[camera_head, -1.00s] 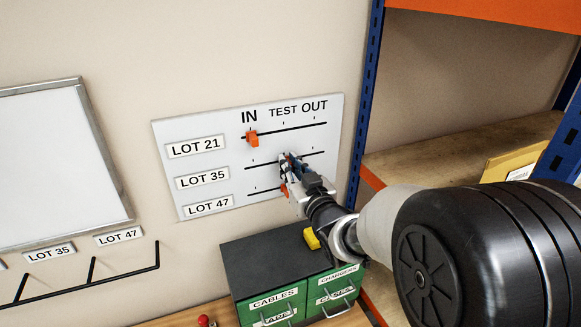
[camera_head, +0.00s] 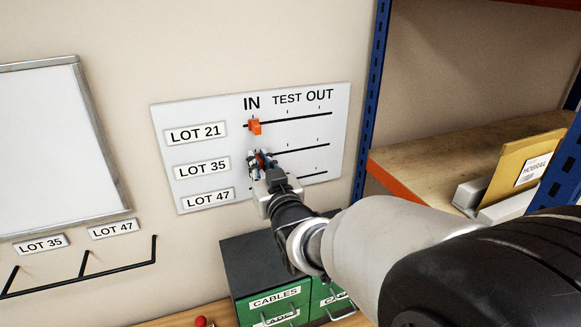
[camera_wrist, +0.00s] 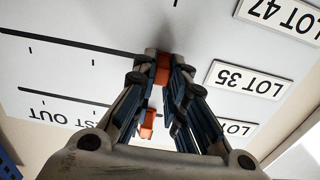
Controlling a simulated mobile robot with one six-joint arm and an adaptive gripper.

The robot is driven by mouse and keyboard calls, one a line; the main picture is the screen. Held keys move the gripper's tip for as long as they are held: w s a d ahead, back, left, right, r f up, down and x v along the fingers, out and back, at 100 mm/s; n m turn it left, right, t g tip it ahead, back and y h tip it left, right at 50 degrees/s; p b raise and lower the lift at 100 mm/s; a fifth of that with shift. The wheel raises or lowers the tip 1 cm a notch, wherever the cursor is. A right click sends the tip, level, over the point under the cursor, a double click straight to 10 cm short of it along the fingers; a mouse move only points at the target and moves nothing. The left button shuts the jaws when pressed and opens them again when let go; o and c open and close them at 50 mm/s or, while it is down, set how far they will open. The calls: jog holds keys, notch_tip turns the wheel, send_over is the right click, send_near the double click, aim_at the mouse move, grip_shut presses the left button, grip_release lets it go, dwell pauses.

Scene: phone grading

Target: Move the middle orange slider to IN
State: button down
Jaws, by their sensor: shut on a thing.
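The white board (camera_head: 215,115) on the wall has three slider tracks under the headings IN, TEST and OUT. My gripper (camera_head: 258,161) is shut on the middle orange slider (camera_head: 263,158), in the LOT 35 row, near the track's left end below IN. In the wrist view, which is upside down, the fingers hold this orange slider (camera_wrist: 162,70) beside the LOT 35 label (camera_wrist: 247,80). The upper orange slider (camera_head: 255,127) is at IN in the LOT 21 row. The LOT 47 slider is not visible; my gripper covers part of that row.
A blue shelf post (camera_head: 372,95) and a wooden shelf (camera_head: 440,150) with a yellow envelope (camera_head: 527,168) stand to the right. A dark-topped green drawer cabinet (camera_head: 275,303) is below the board. A whiteboard (camera_head: 60,150) and a black hook rail (camera_head: 120,267) are to the left.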

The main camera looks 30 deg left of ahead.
jog(key=shift+s+a, duration=0.1)
jog(key=c, duration=1.6)
grip_release()
jog(key=shift+s+a, duration=0.1)
jog(key=v, duration=1.2)
jog(key=shift+r, duration=0.1)
